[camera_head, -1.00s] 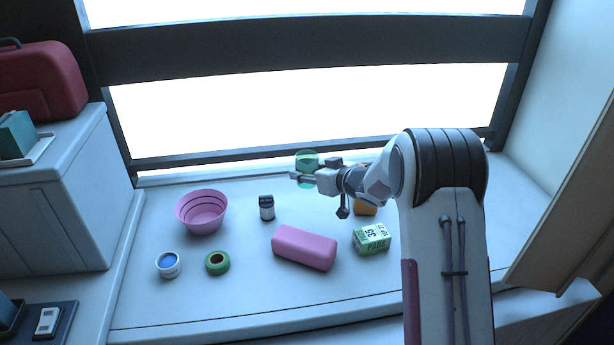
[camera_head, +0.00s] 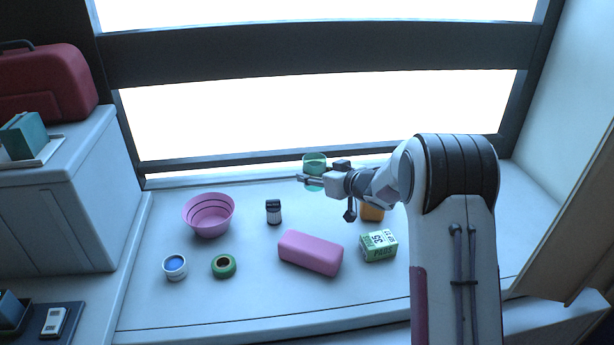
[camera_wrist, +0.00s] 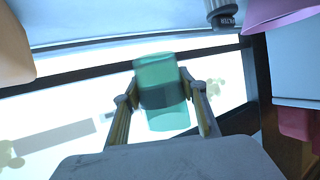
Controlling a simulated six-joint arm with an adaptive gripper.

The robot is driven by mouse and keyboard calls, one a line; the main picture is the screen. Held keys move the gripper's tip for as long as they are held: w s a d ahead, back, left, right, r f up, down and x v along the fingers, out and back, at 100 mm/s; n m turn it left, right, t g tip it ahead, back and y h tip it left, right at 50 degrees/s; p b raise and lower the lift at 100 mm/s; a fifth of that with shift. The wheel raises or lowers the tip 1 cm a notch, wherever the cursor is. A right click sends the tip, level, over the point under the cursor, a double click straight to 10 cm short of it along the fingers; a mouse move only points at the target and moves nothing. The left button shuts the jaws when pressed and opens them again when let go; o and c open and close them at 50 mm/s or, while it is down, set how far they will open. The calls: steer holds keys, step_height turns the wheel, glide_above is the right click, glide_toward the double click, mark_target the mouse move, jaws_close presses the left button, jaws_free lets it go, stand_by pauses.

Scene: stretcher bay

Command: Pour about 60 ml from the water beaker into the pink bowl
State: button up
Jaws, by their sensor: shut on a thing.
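My gripper (camera_head: 308,181) is shut on the water beaker (camera_head: 314,159), a clear green-tinted cylinder, and holds it up near the window side of the counter. In the wrist view the beaker (camera_wrist: 160,70) sits between the two fingers (camera_wrist: 163,105), with a darker band around its middle. I cannot tell the water level. The pink bowl (camera_head: 208,228) stands upright on the counter to the left, well apart from the beaker. Its inside shows dark rings. A pink edge, likely the bowl (camera_wrist: 275,14), shows at the top right of the wrist view.
A small dark-capped jar (camera_head: 273,213) stands between bowl and gripper. A pink block (camera_head: 310,253), a green-white box (camera_head: 378,246), a green tape roll (camera_head: 223,266) and a blue-topped tub (camera_head: 174,267) lie nearer. An orange object (camera_head: 371,212) is partly hidden under my arm.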

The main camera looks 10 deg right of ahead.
mark_target(307, 157)
steer(key=shift+r, duration=0.15)
steer(key=shift+r, duration=0.5)
steer(key=r, duration=0.4)
steer(key=shift+w+a, duration=0.1)
steer(key=shift+a, duration=0.25)
steer(key=w+a+r, duration=0.1)
steer(key=a, duration=1.2)
steer(key=w+a+r, duration=0.1)
steer(key=a+r, duration=0.1)
steer(key=a, duration=1.1)
steer(key=s+a+f, duration=0.2)
steer(key=s+a, duration=0.2)
steer(key=a, duration=0.4)
steer(key=s+a+f, duration=0.1)
steer(key=s+a, duration=0.3)
steer(key=a, duration=0.4)
step_height(307, 157, down, 11)
steer(key=shift+s+r, duration=0.1)
steer(key=shift+r, duration=0.05)
